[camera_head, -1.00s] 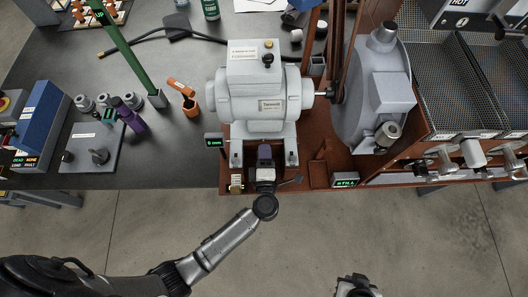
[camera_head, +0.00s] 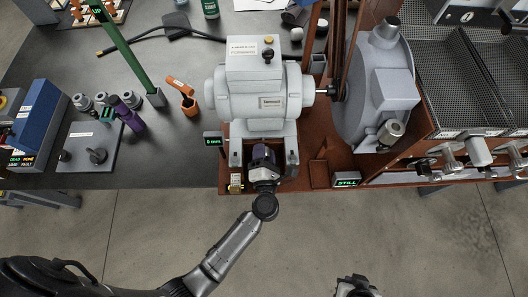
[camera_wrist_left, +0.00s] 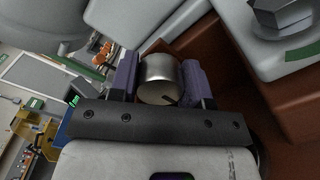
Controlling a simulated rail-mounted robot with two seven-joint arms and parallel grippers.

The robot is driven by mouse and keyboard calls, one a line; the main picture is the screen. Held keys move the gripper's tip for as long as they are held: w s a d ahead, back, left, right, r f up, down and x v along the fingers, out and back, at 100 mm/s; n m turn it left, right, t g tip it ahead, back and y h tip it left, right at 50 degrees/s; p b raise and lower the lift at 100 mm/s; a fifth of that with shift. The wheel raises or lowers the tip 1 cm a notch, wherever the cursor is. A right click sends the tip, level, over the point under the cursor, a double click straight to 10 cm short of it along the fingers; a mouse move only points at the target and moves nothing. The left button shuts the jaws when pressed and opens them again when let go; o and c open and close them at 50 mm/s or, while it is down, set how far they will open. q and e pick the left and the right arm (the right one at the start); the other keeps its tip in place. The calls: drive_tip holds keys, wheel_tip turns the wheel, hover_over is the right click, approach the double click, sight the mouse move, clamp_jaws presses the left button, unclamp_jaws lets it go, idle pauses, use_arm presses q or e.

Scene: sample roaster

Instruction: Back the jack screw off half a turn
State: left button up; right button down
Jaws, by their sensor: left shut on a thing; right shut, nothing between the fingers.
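The jack screw shows in the left wrist view as a short silver cylinder (camera_wrist_left: 160,75) with a dark mark low on its face. My left gripper (camera_head: 262,156) is at the front of the grey motor (camera_head: 262,92), between its front feet. Its purple fingers (camera_wrist_left: 160,80) are on either side of the silver cylinder and shut on it. In the head view the gripper hides the screw. My right gripper (camera_head: 355,287) is shut and empty at the bottom edge of the head view, well away from the motor, and only partly in view.
A small green-lit display (camera_head: 213,139) stands left of the motor, and one reading STILL (camera_head: 346,179) sits at the front right. A brass-coloured block (camera_head: 235,183) is close left of my left gripper. An orange-handled tool stands in a cup (camera_head: 189,103). Floor in front is clear.

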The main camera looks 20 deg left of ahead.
idle(0.5)
use_arm(q)
drive_tip(key=o, duration=0.9)
drive_tip(key=shift+s, duration=0.15)
drive_tip(key=shift+p+v, duration=0.55)
drive_tip(key=shift+v, duration=6.25)
